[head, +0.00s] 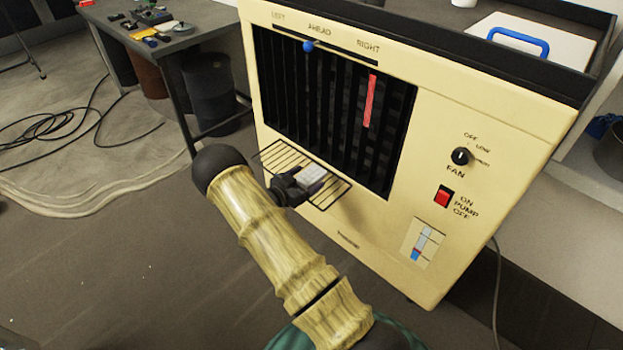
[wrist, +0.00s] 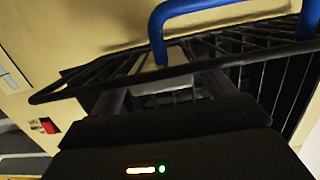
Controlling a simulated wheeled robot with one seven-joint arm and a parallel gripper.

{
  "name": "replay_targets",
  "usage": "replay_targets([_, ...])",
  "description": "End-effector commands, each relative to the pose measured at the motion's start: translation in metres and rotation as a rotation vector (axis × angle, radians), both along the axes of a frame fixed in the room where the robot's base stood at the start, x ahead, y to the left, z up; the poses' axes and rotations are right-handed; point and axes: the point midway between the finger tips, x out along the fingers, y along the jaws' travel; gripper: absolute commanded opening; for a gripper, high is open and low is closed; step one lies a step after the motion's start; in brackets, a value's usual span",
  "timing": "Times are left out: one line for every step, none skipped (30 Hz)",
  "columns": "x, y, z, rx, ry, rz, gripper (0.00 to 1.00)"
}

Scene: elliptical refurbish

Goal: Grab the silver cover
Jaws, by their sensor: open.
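A small pale silver-grey block (head: 312,174), which may be the silver cover, shows at the wire rack on the front of the cream cooler. In the wrist view a grey piece (wrist: 165,84) shows between the finger ends, beyond the rack's dark wire rim. My gripper (head: 304,184) is at the rack, close to this block. In the wrist view my gripper (wrist: 162,92) has its two purplish fingers spread apart. The frames do not show whether the fingers touch the grey piece. My gripper's body hides part of the rack.
The wire rack (head: 277,157) juts from the cooler (head: 420,180) below its dark grille. A blue bar (wrist: 205,8) stands close in the wrist view. A white panel with a blue handle (head: 518,41) lies on top. A table (head: 180,30) stands at the back left.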

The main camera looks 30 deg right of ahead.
Motion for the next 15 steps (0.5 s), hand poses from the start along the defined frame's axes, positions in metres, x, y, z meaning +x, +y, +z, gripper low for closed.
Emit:
replay_targets([0.003,-0.008,-0.005,-0.002,-0.001,0.000,0.82])
replay_targets([0.005,-0.012,-0.005,-0.002,-0.001,0.000,0.82])
replay_targets([0.007,-0.017,-0.006,-0.001,-0.001,0.000,0.82])
replay_targets([0.008,-0.020,-0.006,-0.001,-0.001,0.000,0.82])
replay_targets([0.009,-0.022,-0.006,-0.001,-0.001,0.001,0.82])
replay_targets([0.010,-0.024,-0.006,-0.001,-0.001,0.002,0.82])
replay_targets([0.010,-0.025,-0.006,-0.001,0.000,0.002,0.82])
replay_targets([0.011,-0.026,-0.006,-0.001,0.000,0.003,0.82])
replay_targets([0.011,-0.026,-0.005,-0.001,0.000,0.003,0.82])
replay_targets([0.011,-0.026,-0.005,-0.001,0.000,0.003,0.82])
replay_targets([0.010,-0.026,-0.005,-0.001,0.000,0.003,0.82])
replay_targets([0.010,-0.026,-0.005,-0.001,0.000,0.002,0.82])
replay_targets([0.010,-0.026,-0.005,-0.001,0.000,0.002,0.82])
replay_targets([0.010,-0.026,-0.005,-0.001,0.000,0.002,0.82])
replay_targets([0.010,-0.027,-0.005,-0.001,0.000,0.001,0.82])
